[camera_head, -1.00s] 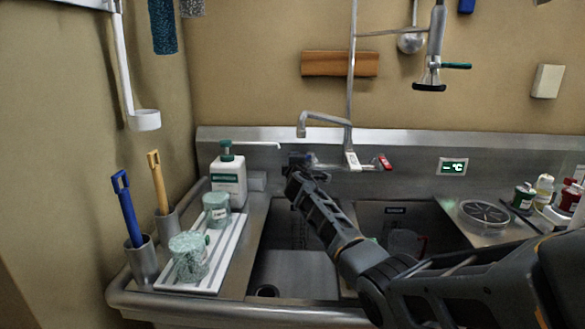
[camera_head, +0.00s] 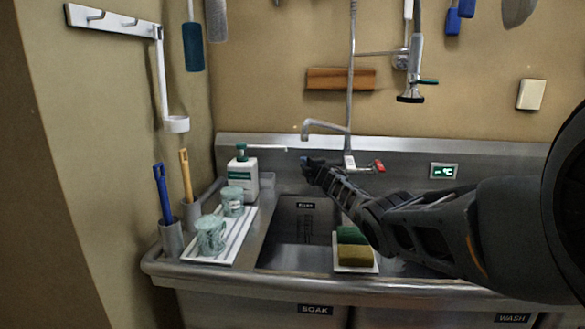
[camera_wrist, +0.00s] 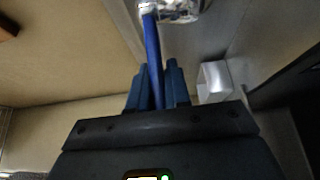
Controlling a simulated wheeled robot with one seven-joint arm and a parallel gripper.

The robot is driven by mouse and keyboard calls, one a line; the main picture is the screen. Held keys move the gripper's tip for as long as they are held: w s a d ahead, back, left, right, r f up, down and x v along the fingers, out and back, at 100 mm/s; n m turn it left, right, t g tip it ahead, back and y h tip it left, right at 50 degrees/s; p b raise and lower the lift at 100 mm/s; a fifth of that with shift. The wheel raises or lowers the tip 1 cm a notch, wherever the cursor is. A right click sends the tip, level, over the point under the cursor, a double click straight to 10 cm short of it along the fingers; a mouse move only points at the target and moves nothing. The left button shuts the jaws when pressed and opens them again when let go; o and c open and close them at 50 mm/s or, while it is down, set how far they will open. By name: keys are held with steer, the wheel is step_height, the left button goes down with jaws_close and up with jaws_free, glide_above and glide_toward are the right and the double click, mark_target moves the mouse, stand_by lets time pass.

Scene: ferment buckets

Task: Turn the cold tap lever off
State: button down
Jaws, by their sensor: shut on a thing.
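The cold tap lever (camera_wrist: 153,45) is a slim blue bar in the wrist view, running from a chrome tap body (camera_wrist: 178,10) down between my fingers. My gripper (camera_wrist: 156,72) is shut on this lever. In the head view my gripper (camera_head: 312,163) is at the back wall of the sink, just left of the tap base, and the blue lever there is mostly hidden by it. The curved steel spout (camera_head: 325,126) is above my gripper. A red lever (camera_head: 379,166) sits to the right of the tap base.
A soap bottle (camera_head: 243,178) and a white tray (camera_head: 207,256) with two green-patterned cups stand left of the sink. Two sponges sit on a white dish (camera_head: 355,267) at the sink's front, below my arm. A spray head (camera_head: 410,97) hangs upper right.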

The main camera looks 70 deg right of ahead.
steer(key=shift+s+f, duration=0.2)
steer(key=shift+f, duration=0.05)
steer(key=c, duration=1.2)
jaws_free()
steer(key=shift+r, duration=0.2)
steer(key=shift+o, duration=0.2)
steer(key=shift+s+a+r+p, duration=0.15)
steer(key=shift+s+a+p, duration=0.2)
steer(key=shift+p, duration=0.25)
steer(key=p+v, duration=0.4)
steer(key=v, duration=0.3)
